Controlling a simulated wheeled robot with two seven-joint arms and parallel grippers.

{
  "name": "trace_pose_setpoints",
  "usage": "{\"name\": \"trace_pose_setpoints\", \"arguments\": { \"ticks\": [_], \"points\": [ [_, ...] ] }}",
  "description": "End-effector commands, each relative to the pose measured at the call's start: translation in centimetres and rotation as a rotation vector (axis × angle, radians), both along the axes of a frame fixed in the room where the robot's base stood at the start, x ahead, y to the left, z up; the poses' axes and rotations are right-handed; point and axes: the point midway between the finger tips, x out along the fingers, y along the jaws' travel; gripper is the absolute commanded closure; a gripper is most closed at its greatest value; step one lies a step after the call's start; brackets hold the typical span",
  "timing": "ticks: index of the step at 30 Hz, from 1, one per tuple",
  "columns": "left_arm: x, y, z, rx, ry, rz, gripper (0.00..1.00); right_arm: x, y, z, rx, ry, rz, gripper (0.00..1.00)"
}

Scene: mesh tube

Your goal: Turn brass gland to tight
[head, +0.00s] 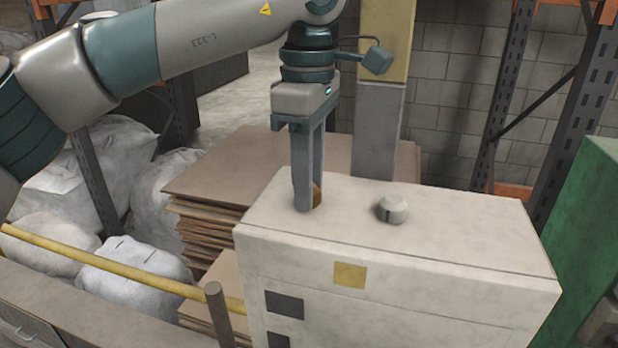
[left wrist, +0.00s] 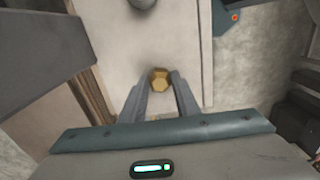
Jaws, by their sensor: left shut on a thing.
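The brass gland (left wrist: 160,79) is a small gold hexagonal piece on the top of the beige cabinet (head: 300,255). In the head view only a sliver of the gland (head: 317,194) shows behind the fingers. My left gripper (head: 308,202) points straight down at the left part of the cabinet top and is shut on the gland. In the left wrist view its two fingers (left wrist: 160,82) stand on either side of the gland. Any tightness mark on the gland is too small to tell. My right gripper is not in view.
A round grey knob (head: 393,208) with a dark slot stands on the cabinet top, right of my left gripper. Stacked cardboard (head: 215,195) and white sacks (head: 130,262) lie to the left. A yellow rail (head: 110,264) crosses in front. A green cabinet (head: 590,220) stands at right.

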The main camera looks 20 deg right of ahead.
Motion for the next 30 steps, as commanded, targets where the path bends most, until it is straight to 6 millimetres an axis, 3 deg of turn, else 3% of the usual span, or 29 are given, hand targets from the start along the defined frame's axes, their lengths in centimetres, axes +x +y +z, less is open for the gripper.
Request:
{"name": "trace_pose_setpoints", "arguments": {
  "ticks": [18, 30],
  "points": [
    [0.07, 0.00, 0.22, -0.002, -0.003, -0.561, 0.94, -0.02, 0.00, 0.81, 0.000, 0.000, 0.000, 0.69],
    [0.06, -0.01, 0.22, -0.003, -0.003, -0.742, 0.94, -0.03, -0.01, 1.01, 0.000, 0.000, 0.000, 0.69]
  ]
}}
